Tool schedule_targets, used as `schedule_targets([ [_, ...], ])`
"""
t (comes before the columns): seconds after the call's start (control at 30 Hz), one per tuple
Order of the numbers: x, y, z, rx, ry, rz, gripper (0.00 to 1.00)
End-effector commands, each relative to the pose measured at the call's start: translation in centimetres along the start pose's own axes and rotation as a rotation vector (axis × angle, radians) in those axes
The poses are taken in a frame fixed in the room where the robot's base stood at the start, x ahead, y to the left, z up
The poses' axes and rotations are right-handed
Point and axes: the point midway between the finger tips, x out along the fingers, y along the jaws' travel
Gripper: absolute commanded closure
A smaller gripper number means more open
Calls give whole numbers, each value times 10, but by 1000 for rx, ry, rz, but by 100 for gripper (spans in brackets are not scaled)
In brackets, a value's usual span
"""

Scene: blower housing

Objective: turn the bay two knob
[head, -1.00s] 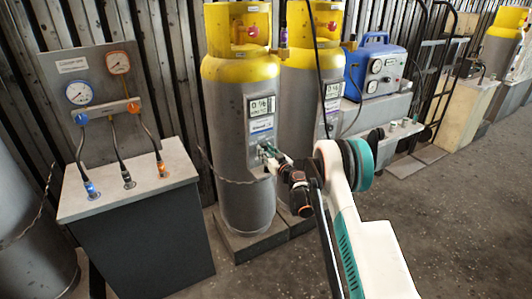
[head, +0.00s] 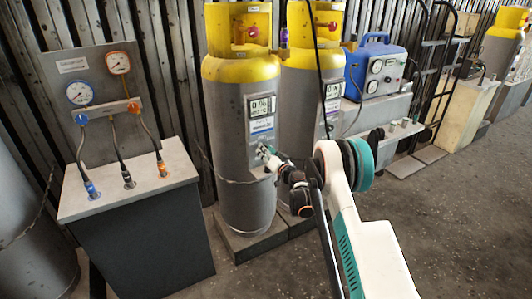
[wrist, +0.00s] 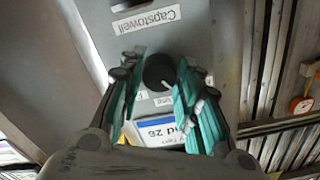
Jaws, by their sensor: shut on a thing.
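A round black knob (wrist: 158,70) with a pale pointer mark sits on a grey panel in the wrist view. My gripper (wrist: 160,80) has its teal fingers on either side of the knob and is shut on it. In the head view my gripper (head: 268,153) is at the panel on the front of the nearer yellow-topped grey cylinder (head: 240,195), below a small display (head: 262,105). The knob is hidden there by the fingers. A label reading "Capstowell" (wrist: 146,21) shows upside down on the panel. No bay number is readable.
A second yellow-topped cylinder (head: 298,110) stands close behind to the right. A gauge bench (head: 130,190) with hoses stands at the left. A blue machine (head: 376,68) sits on a ledge at the right. The floor (head: 455,190) at the right is open.

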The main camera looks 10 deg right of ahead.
Motion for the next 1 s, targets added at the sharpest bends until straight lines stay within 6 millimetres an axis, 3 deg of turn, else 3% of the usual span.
schedule_targets([
  [0.5, 0, 0, 0, 423, 1, 1, 92],
  [1.0, -1, 0, 0, 570, 1, 2, 92],
])
